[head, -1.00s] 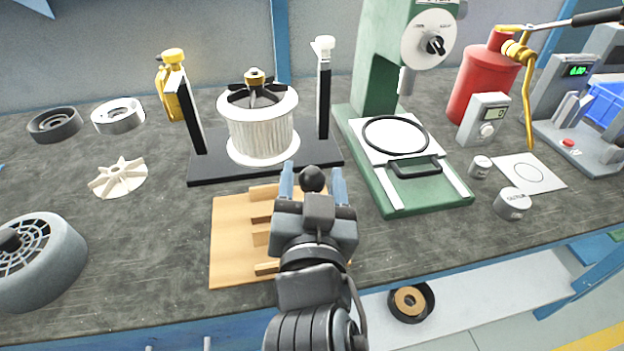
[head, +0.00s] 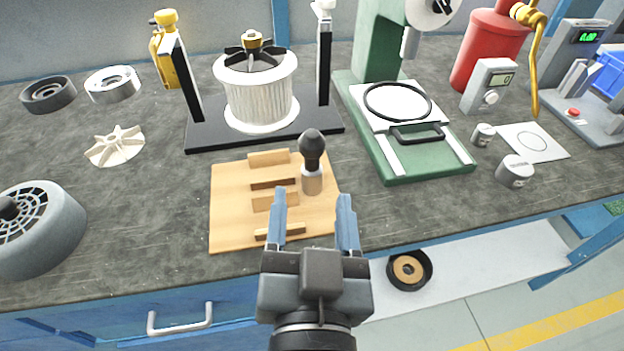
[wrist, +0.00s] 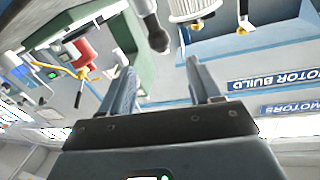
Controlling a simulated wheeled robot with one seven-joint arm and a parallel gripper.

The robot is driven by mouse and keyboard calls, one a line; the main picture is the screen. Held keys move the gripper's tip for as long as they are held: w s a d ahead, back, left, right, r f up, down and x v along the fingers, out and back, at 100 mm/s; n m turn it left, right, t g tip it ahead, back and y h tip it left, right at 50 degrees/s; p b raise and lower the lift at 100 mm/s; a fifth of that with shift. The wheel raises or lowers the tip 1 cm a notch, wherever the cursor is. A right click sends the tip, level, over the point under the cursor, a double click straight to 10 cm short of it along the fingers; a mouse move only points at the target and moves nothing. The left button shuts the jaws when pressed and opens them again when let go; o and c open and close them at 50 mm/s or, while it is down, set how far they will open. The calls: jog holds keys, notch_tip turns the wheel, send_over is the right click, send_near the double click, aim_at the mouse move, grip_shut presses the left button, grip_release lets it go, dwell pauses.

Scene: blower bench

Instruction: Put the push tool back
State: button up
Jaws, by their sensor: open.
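The push tool (head: 312,160), with a black ball-topped handle and a pale lower end, stands upright at the right side of the wooden holder board (head: 228,205). My gripper (head: 312,205) is open and empty in front of the tool, over the board's front part, its two blue fingers apart. In the wrist view the black tool end (wrist: 157,38) shows beyond and between the open fingers (wrist: 160,80), apart from them. How the tool's lower end meets the board is not clear.
A black stand with a white ribbed rotor (head: 258,100) is behind the board. A green press (head: 425,160) stands to the right. A grey motor housing (head: 38,230) and white fan (head: 115,146) are to the left. A blue drawer front lies below the bench edge.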

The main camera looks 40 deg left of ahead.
jog(key=shift+s+d, duration=0.4)
jog(key=s+d+f+h, duration=0.1)
jog(key=d+f, duration=0.2)
jog(key=d, duration=0.3)
jog(key=s+d+f+m+h, duration=0.1)
jog(key=d+f, duration=0.2)
jog(key=d, duration=0.4)
jog(key=d+f+h, duration=0.2)
jog(key=d+f, duration=0.2)
jog(key=d, duration=0.2)
jog(key=s+d+r+m+h, duration=0.1)
jog(key=s+d+m+h, duration=0.3)
jog(key=s+d, duration=1.2)
jog(key=d+h, duration=0.1)
jog(key=h, duration=0.2)
jog(key=shift+s+m+t, duration=0.3)
